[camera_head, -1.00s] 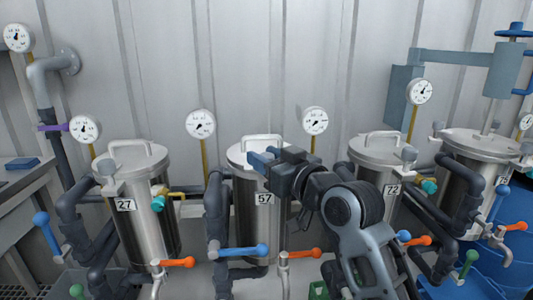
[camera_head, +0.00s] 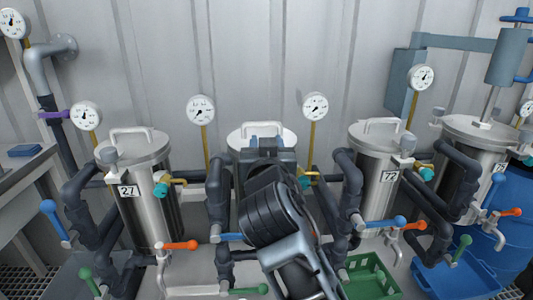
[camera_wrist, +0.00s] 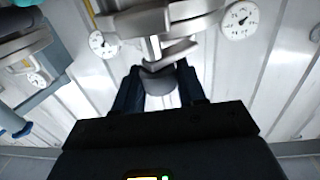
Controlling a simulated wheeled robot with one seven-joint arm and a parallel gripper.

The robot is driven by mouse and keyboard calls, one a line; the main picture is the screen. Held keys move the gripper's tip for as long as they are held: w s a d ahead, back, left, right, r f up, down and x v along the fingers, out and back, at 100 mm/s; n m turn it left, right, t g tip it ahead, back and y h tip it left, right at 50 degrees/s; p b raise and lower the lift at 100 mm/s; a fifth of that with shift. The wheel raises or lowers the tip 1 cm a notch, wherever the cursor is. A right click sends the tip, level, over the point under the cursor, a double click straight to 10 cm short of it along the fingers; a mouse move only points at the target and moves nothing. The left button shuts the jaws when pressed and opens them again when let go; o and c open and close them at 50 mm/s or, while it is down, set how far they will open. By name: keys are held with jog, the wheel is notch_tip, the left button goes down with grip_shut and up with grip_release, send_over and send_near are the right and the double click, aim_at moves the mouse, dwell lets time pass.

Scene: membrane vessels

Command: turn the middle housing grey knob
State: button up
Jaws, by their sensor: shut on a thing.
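The middle housing (camera_head: 237,137) is a steel vessel with a lid and a bar handle; my arm hides most of its front. In the wrist view its grey knob (camera_wrist: 158,82) sits between the two dark fingers of my gripper (camera_wrist: 156,76), just below a metal fitting. My gripper is shut on this knob. In the head view my wrist and forearm cover the knob and the fingers.
Steel vessels marked 27 (camera_head: 147,205) and 72 (camera_head: 374,160) stand on either side, with dark pipes between. Orange-handled valve (camera_head: 180,245) and blue-handled valve (camera_head: 228,237) stick out low in front. A green crate (camera_head: 372,278) lies at lower right. Gauges line the wall.

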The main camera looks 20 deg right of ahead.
jog(key=m+h+b, duration=0.1)
jog(key=g+h+b, duration=0.1)
jog(key=shift+a+f+m+b, duration=0.2)
jog(key=shift+f+m+b, duration=0.15)
jog(key=shift+f+m, duration=0.05)
jog(key=m+g+h+b, duration=0.1)
jog(key=h, duration=0.1)
jog(key=m+g+h+b, duration=0.1)
jog(key=b, duration=0.1)
jog(key=shift+w+d+r+m+g+h, duration=0.1)
jog(key=shift+m+g+h, duration=0.2)
jog(key=shift+m+h, duration=0.1)
jog(key=m+g+h+b, duration=0.2)
jog(key=g, duration=0.1)
jog(key=shift+b, duration=0.35)
jog(key=shift+r+m+g+h+b, duration=0.2)
jog(key=shift+m+g+h+b, duration=1)
jog(key=shift+m+g, duration=0.9)
jog(key=shift+d+g, duration=0.1)
jog(key=shift+g, duration=0.5)
jog(key=o, duration=0.9)
jog(key=shift+o, duration=0.2)
jog(key=v, duration=0.8)
jog(key=shift+p, duration=0.45)
jog(key=shift+f, duration=0.1)
